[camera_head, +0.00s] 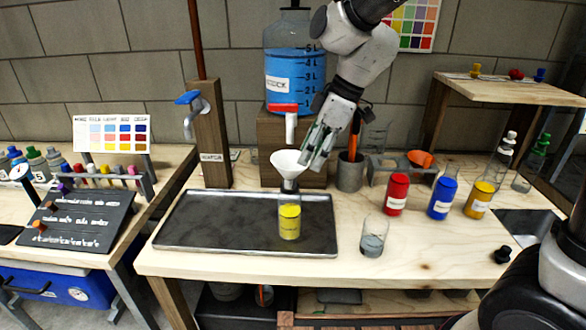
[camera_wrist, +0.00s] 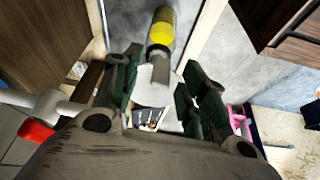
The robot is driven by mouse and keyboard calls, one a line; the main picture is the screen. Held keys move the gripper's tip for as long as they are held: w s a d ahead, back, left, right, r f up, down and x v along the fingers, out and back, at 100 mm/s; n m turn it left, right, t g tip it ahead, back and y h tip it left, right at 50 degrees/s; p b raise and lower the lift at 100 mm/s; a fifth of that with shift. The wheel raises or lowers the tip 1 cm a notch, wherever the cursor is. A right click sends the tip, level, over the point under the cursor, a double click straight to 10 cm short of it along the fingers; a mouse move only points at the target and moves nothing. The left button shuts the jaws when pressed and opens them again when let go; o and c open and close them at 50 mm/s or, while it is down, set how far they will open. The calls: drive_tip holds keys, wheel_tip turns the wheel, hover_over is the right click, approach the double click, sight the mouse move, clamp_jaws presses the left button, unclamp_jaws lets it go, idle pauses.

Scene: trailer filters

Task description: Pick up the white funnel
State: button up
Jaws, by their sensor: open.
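The white funnel (camera_head: 289,161) stands upright above a glass vessel with yellow content (camera_head: 289,220) on the black tray. Its lower end is at or over the vessel's mouth; I cannot tell how deep it sits. My gripper (camera_head: 315,150) reaches down from above right, with its fingers close to the funnel's right rim. In the wrist view the two fingers (camera_wrist: 160,82) are spread apart. A pale shape that looks like the funnel (camera_wrist: 151,92) shows between them, with the yellow vessel (camera_wrist: 162,27) beyond. Whether the fingers touch the funnel cannot be told.
A tank of blue liquid (camera_head: 291,75) with a red-and-white tap (camera_head: 290,122) stands close behind. A grey cup with tools (camera_head: 350,175) is right of my gripper. Red (camera_head: 396,194), blue (camera_head: 442,197) and yellow (camera_head: 480,199) bottles stand further right. A clear beaker (camera_head: 373,238) is in front.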

drive_tip(key=shift+f, duration=0.2)
drive_tip(key=c, duration=0.9)
drive_tip(key=shift+c, duration=0.2)
